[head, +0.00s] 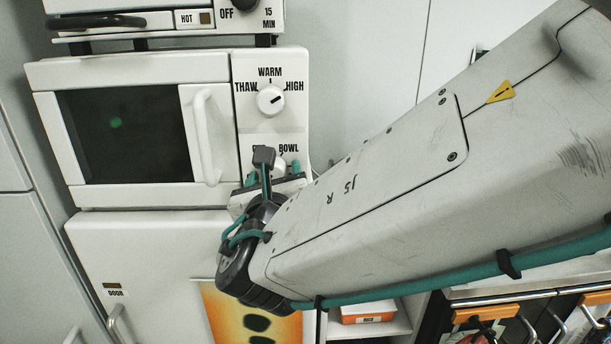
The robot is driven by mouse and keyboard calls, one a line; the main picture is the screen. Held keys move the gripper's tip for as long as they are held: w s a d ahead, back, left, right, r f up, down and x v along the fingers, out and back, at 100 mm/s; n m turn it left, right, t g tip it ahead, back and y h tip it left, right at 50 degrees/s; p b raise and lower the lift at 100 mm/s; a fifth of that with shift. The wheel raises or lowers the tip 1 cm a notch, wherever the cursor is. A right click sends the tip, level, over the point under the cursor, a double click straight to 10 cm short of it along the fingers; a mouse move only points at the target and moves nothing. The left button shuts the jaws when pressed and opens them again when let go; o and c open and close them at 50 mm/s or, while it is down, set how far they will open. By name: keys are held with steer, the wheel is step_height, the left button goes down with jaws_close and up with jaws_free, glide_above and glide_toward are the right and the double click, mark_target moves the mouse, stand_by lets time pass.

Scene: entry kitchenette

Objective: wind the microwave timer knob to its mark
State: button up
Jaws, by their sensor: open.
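The white microwave (215,68) has two knobs on its right panel. The upper knob (271,101) is marked THAW, WARM and HIGH, and its dark pointer is turned toward HIGH. The lower knob (280,162) sits by a BOWL label and a second label that is mostly covered. I take this lower one as the timer knob; its pointer is hidden. My gripper (274,173) is open in front of the lower knob, with a teal-padded finger on either side of it. I cannot tell whether the pads touch it.
Another appliance (160,21) with an OFF / 15 MIN knob (245,4) stands above the microwave. The microwave's door handle (205,135) sticks out left of my gripper. A white cabinet (150,250) is below. Shelves with an orange box (368,314) lie at the lower right.

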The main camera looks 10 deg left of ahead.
steer(key=c, duration=1.1)
steer(key=shift+o, duration=0.2)
steer(key=m, duration=0.6)
steer(key=shift+m, duration=0.5)
